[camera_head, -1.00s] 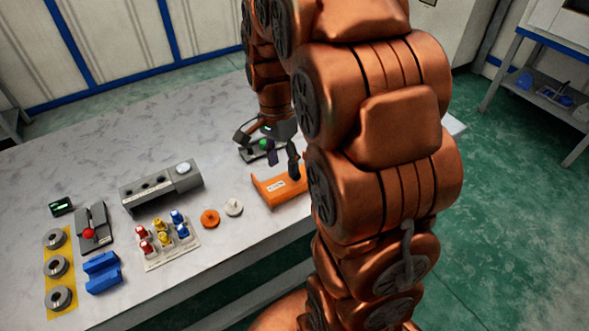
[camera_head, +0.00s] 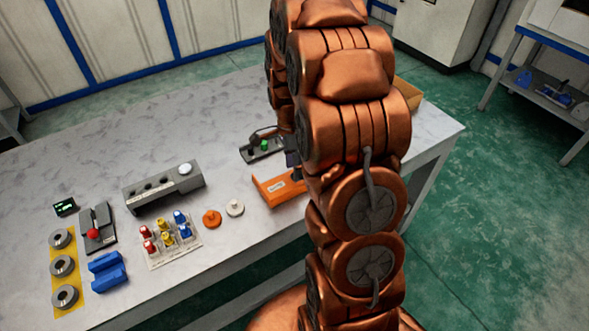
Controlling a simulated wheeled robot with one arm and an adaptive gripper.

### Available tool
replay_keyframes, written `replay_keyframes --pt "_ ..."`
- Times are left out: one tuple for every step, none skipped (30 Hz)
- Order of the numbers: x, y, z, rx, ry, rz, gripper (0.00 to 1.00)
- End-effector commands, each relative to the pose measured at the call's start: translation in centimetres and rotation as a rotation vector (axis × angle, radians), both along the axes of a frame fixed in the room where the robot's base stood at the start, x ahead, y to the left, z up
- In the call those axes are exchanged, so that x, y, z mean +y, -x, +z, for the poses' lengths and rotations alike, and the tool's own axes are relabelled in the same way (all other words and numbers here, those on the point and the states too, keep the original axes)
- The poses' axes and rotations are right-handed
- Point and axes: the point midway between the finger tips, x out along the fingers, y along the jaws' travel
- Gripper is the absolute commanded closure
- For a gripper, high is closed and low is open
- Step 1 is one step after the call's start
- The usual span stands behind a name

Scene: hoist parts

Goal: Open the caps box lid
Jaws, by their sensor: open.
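No box clearly marked as the caps box shows. A tan box (camera_head: 407,93) is partly hidden behind my arm at the far right end of the table; I cannot tell its lid. An orange holder (camera_head: 277,188) with a white label lies at the table's near side, its right end covered by my arm. My gripper (camera_head: 293,160) is mostly hidden by my arm. Only dark parts of it show, just above the right end of the orange holder. It is open, and nothing is seen in it.
A dark device with a green button (camera_head: 264,145) lies beside the gripper. To the left are a grey block (camera_head: 163,187), a tray of coloured caps (camera_head: 170,243), orange and white discs, blue block (camera_head: 107,272) and metal rings. The back-left table is clear.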

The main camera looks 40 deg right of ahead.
Motion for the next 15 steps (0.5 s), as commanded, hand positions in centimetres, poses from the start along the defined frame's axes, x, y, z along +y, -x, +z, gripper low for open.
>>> replay_keyframes --pt "0.1 0.2 -0.4 0.004 -0.002 0.0 0.45" --pt "0.1 0.2 -0.7 0.003 -0.002 0.001 0.45" --pt "0.1 0.3 -1.1 0.002 -0.001 0.001 0.45" --pt "0.1 0.3 -1.3 0.002 -0.001 0.001 0.45" --pt "0.1 0.4 -1.5 0.002 -0.001 0.001 0.45" --pt "0.1 0.4 -1.7 0.001 0.0 0.001 0.45" --pt "0.1 0.4 -1.8 0.001 0.0 0.001 0.45" --pt "0.1 0.4 -1.9 0.0 0.0 0.001 0.45" --pt "0.1 0.4 -2.0 0.0 0.0 0.001 0.45" --pt "0.1 0.4 -2.0 -0.001 0.0 0.001 0.45" --pt "0.1 0.4 -2.1 -0.002 0.0 0.001 0.45" --pt "0.1 0.4 -2.1 -0.002 0.0 0.001 0.45" --pt "0.1 0.4 -2.1 -0.002 0.0 0.001 0.45" --pt "0.1 0.4 -2.1 -0.002 0.0 0.001 0.45" --pt "0.1 0.4 -2.1 -0.002 0.0 0.001 0.45"
